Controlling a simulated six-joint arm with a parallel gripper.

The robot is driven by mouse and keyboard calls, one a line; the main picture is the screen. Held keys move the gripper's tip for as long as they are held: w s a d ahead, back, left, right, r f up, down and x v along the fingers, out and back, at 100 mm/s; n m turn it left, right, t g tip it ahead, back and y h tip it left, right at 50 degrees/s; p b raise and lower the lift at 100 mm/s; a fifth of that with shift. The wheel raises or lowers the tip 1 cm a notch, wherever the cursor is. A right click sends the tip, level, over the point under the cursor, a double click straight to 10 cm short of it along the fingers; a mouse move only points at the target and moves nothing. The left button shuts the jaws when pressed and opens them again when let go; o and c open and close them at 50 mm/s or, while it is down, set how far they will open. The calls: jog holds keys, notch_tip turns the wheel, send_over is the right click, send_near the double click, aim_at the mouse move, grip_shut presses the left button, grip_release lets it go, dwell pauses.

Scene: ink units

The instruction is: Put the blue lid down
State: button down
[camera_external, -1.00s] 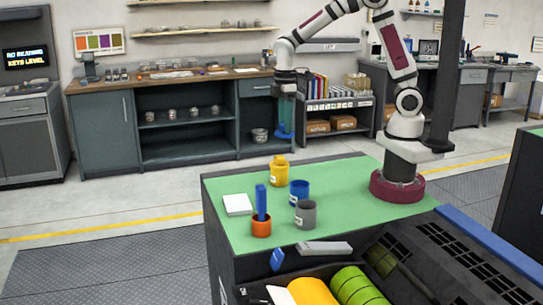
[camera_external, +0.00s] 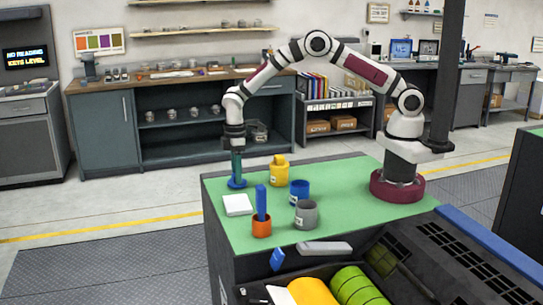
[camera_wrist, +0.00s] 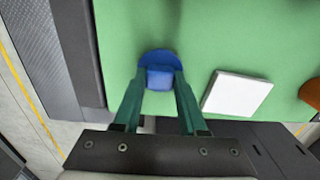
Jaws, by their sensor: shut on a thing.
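The blue lid (camera_external: 237,184) is at the far left corner of the green table top, at or just above the surface; I cannot tell if it touches. My gripper (camera_external: 237,176) points straight down over it, with its teal fingers shut on the lid's raised part. In the wrist view the blue lid (camera_wrist: 158,66) lies between the two fingertips of my gripper (camera_wrist: 160,80), with green surface around it. A blue open pot (camera_external: 299,192) with a white label stands on the table, right of the lid.
A white square tile (camera_external: 237,205) lies just in front of the lid. A yellow lidded pot (camera_external: 279,170), a grey pot (camera_external: 306,214) and an orange pot (camera_external: 261,226) holding a blue stick stand nearby. The table's left edge is close to the lid.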

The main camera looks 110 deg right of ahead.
jog(key=shift+f, duration=0.45)
jog(key=shift+f, duration=0.1)
jog(key=shift+c, duration=2.3)
grip_release()
